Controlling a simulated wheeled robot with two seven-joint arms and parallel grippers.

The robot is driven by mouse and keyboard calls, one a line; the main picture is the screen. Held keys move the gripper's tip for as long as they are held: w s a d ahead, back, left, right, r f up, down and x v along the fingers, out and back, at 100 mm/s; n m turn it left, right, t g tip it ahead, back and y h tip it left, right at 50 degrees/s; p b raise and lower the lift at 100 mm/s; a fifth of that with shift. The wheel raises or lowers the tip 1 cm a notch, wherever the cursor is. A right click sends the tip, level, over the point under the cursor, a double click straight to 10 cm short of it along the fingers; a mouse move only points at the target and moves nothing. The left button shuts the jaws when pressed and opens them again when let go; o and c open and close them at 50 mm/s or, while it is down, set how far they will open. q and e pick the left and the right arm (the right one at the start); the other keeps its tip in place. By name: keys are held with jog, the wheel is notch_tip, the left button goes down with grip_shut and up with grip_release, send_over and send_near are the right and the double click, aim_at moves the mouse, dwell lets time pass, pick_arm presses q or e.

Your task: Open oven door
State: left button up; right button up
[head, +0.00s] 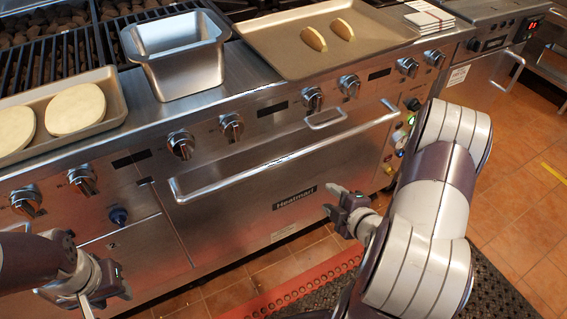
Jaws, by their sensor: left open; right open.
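The steel oven door (240,212) fills the front of the range and looks shut. Its long bar handle (285,153) runs across the top of the door, sloping up to the right. A name plate (294,198) is fixed at the middle of the door. My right gripper (333,202) is open and empty, in front of the door's right part, below the handle and apart from it. My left gripper (108,296) is open at the lower left, in front of the panel left of the door, away from the handle.
Several knobs (232,127) line the panel above the door. On top are a deep metal pan (180,75), a tray with two pale rounds (108,120) and a tray with two wedges (280,62). Tiled floor (525,215) is open at right; a dark mat (490,290) lies below.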

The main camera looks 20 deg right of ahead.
aim_at(300, 153)
notch_tip(300, 153, up, 6)
jog(key=w+a+n+t+y, duration=0.1)
jog(key=w+n+t, duration=0.1)
jog(key=n+t, duration=0.15)
jog(key=shift+n+g, duration=0.25)
jog(key=shift+n, duration=0.2)
jog(key=b+x, duration=0.1)
jog(key=x, duration=0.5)
jog(key=b+x, duration=0.1)
jog(key=x, duration=0.5)
jog(key=shift+w+f, duration=0.3)
pick_arm(q)
jog(key=shift+f, duration=0.95)
jog(key=shift+b, duration=0.3)
pick_arm(e)
grip_shut()
